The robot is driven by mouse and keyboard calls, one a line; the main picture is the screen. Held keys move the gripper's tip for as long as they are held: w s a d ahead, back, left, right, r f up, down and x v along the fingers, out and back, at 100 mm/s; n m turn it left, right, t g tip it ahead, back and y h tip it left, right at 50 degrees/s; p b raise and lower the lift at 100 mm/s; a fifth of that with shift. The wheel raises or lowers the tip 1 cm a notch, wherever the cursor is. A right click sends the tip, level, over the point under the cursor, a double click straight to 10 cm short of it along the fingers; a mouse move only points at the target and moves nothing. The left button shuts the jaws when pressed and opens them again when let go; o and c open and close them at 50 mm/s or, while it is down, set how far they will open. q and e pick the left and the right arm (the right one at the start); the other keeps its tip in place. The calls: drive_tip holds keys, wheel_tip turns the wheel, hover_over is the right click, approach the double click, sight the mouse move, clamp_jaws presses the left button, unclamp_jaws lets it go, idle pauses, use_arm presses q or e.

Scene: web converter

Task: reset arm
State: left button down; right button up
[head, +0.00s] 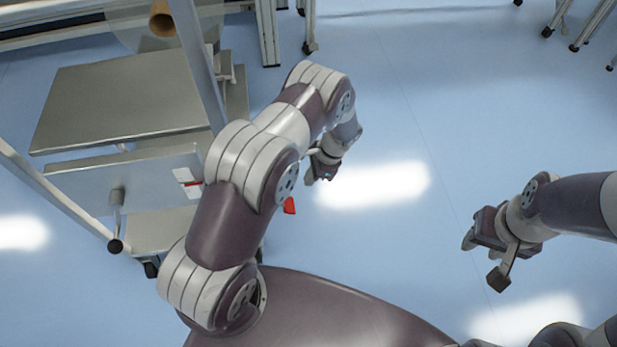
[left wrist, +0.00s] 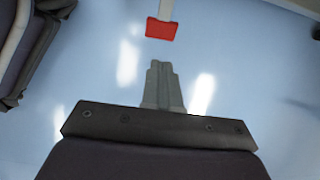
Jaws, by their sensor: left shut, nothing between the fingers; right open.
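My left arm rises from the lower left of the head view and bends over. Its gripper (head: 312,178) hangs over the blue floor in the middle, pointing down. In the left wrist view the left gripper (left wrist: 160,68) has its two grey fingers together, with nothing between them. My right gripper (head: 470,240) is at the right of the head view, over bare floor. Its fingers are small and partly hidden there, and it holds nothing that I can see.
A metal machine frame with a steel plate (head: 125,100) stands at the left, close to my left arm. A red piece (head: 289,206) shows beside the arm, and a red piece (left wrist: 161,28) is ahead in the wrist view. The floor (head: 400,130) between the grippers is clear.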

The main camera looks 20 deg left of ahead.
idle(0.4)
use_arm(q)
drive_tip(key=s+d+r+n+t+h+p, duration=0.15)
drive_tip(key=s+r+n, duration=0.3)
drive_tip(key=r, duration=0.55)
drive_tip(key=s+r+n+h+p, duration=0.1)
drive_tip(key=s+r+n+p, duration=0.2)
drive_tip(key=s+r, duration=0.45)
drive_tip(key=s+d+r+n+t+h+p, duration=0.15)
drive_tip(key=s+r+n, duration=0.25)
drive_tip(key=r, duration=0.7)
wheel_tip(320, 180, up, 42)
drive_tip(key=a+p, duration=0.1)
drive_tip(key=p, duration=3.8)
drive_tip(key=shift+t, duration=0.3)
drive_tip(key=shift+w+a+f, duration=0.1)
drive_tip(key=shift+w, duration=0.05)
